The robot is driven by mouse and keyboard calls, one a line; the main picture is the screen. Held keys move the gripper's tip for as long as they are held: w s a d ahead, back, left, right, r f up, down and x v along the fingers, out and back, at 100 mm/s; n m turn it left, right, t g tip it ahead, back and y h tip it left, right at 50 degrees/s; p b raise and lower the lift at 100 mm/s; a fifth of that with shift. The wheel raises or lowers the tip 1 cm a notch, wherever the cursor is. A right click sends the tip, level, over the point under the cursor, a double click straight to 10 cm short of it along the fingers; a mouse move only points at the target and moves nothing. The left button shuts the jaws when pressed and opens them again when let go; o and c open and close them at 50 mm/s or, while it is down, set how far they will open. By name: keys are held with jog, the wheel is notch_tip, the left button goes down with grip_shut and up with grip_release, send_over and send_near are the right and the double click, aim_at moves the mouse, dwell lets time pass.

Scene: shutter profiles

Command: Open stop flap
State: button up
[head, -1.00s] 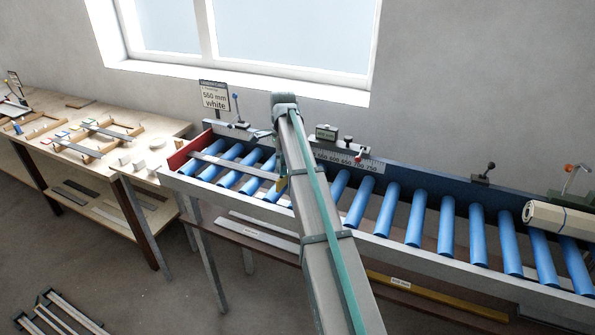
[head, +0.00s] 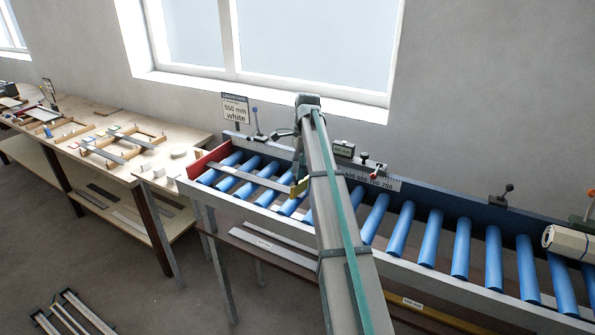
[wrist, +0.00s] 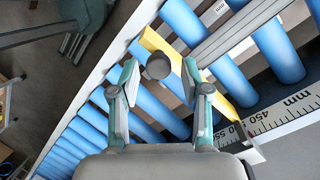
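The yellow stop flap (wrist: 180,60) stands across the blue rollers in the wrist view, with a dark round knob (wrist: 158,66) at its near side. In the head view the flap (head: 299,188) shows just left of my arm. My gripper (wrist: 158,78) is open, its fingertips on either side of the knob with visible gaps. I cannot tell how deep the knob sits between them. In the head view my gripper is mostly hidden by my arm. A grey profile (head: 245,178) lies along the rollers, its right end close to the flap.
The roller conveyor (head: 420,265) runs left to right, with a red end plate (head: 205,162) and a millimetre scale (wrist: 277,118). A sign reading 550 mm white (head: 235,109) stands behind. A wooden table (head: 110,125) is at the left; a wrapped roll (head: 567,242) lies at the right.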

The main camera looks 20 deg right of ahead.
dwell(0.3)
jog(key=shift+w+d+r, duration=0.1)
jog(key=shift+r, duration=0.4)
jog(key=w+d, duration=0.2)
jog(key=d, duration=0.1)
jog(key=w+d, duration=0.2)
jog(key=d, duration=0.1)
jog(key=w+d, duration=0.3)
jog(key=shift+w+d+r, duration=0.1)
jog(key=shift+d, duration=0.2)
